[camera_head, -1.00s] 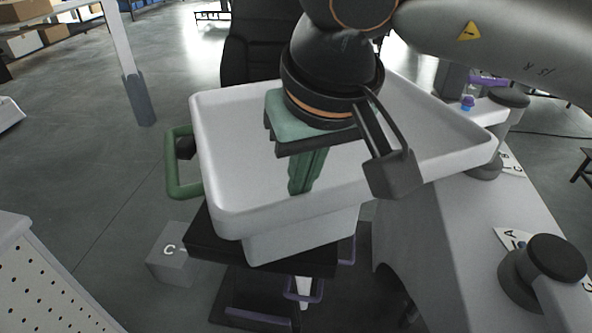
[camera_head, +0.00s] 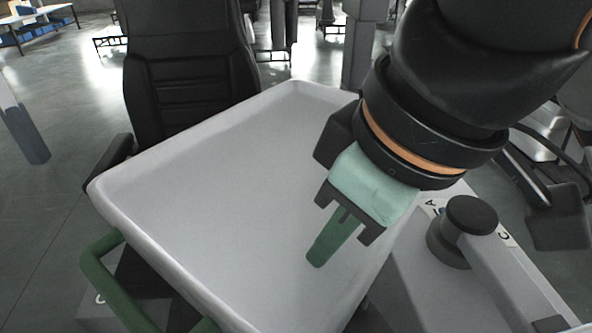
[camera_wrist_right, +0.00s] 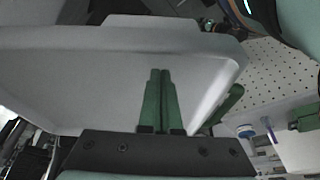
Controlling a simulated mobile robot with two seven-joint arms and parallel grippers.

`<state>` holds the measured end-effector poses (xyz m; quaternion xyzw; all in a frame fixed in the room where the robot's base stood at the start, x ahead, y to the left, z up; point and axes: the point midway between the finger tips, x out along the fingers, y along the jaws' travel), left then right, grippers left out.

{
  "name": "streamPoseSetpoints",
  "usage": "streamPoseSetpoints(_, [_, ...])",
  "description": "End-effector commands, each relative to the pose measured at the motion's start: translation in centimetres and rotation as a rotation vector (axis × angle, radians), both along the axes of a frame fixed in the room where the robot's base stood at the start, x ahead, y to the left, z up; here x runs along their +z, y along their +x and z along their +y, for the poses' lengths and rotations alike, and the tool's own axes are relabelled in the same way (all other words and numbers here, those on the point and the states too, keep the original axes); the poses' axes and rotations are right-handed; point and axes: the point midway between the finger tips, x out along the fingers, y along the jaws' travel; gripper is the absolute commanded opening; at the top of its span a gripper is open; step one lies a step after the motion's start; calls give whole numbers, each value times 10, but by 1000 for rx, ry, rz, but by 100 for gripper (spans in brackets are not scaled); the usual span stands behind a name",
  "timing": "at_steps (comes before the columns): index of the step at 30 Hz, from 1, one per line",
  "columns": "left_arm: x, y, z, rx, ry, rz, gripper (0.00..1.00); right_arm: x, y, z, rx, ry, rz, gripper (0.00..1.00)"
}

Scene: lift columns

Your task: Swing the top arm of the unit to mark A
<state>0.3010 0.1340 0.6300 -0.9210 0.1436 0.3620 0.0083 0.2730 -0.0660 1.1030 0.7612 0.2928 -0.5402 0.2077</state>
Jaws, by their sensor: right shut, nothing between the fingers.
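The unit's uppermost part carries a large white tray (camera_head: 215,170) with a raised rim. A green handle (camera_head: 97,268) sticks out at its lower left. The tray hides most of the unit beneath it. A label with the letter A (camera_head: 430,206) lies on a grey surface right of the tray, partly covered by my right wrist. My right gripper (camera_head: 318,258) is shut and empty, its green fingers together in front of the tray's right part, apart from the handle. In the right wrist view the shut fingers (camera_wrist_right: 160,76) point toward the white tray (camera_wrist_right: 70,80). My left gripper is out of view.
A black-capped post (camera_head: 470,218) stands on the grey surface at right, near a label C (camera_head: 507,239). A black chair (camera_head: 188,70) stands close behind the tray. A perforated panel (camera_wrist_right: 285,75) shows in the right wrist view. Open floor lies at left.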

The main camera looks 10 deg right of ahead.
Motion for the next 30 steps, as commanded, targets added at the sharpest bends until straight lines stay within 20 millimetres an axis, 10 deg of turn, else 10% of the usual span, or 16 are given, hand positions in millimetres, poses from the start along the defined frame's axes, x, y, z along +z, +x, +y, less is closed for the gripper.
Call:
streamPoseSetpoints(19, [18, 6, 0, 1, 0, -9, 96, 102, -26, -23, 0, 1, -1, 0])
streamPoseSetpoints(30, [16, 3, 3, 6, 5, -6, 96, 118, -31, -28, 1, 0, 0, 0])
